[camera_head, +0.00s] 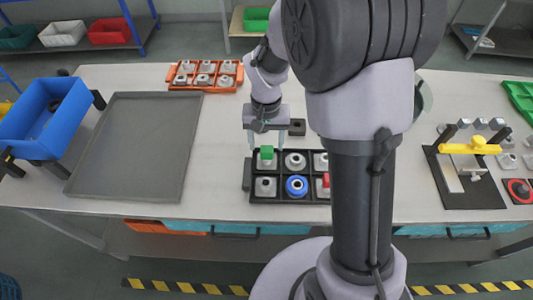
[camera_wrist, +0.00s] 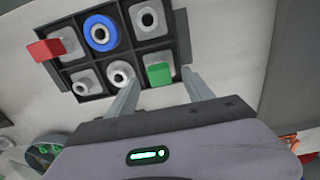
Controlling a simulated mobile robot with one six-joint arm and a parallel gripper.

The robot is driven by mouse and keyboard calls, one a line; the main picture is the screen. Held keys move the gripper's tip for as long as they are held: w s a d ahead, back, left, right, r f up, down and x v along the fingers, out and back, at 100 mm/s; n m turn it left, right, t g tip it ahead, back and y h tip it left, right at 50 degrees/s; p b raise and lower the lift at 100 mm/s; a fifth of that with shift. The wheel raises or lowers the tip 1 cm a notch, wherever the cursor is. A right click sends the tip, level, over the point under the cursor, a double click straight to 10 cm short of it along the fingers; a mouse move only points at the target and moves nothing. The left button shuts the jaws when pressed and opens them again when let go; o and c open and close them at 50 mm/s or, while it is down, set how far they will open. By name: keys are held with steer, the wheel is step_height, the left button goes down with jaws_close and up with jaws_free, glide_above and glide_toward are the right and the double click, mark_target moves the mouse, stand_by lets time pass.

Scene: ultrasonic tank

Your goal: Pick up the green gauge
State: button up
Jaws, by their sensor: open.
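The green gauge (camera_head: 266,153) has a green block top on a grey metal base. It sits in the back left compartment of a black divided tray (camera_head: 248,176). In the wrist view the green gauge (camera_wrist: 158,73) lies between the two fingers, a little beyond their tips. My gripper (camera_head: 267,142) is open and empty, pointing down just above the gauge; its fingers also show in the wrist view (camera_wrist: 160,82). My arm hides the right end of the tray in the head view.
The same tray holds a blue ring part (camera_head: 297,186), a red-topped part (camera_wrist: 46,49) and grey parts. An orange tray (camera_head: 205,87) stands behind. A flat grey tray (camera_head: 135,150) and blue bin (camera_head: 62,122) are left. A yellow-handled fixture (camera_head: 470,147) is right.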

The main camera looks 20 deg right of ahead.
mark_target(267, 149)
step_height(267, 149, down, 5)
steer(key=shift+w+d+r+b, duration=0.1)
steer(key=shift+w+d+b, duration=0.05)
steer(key=shift+b, duration=0.75)
steer(key=shift+r, duration=0.1)
jaws_close()
steer(key=shift+r, duration=0.1)
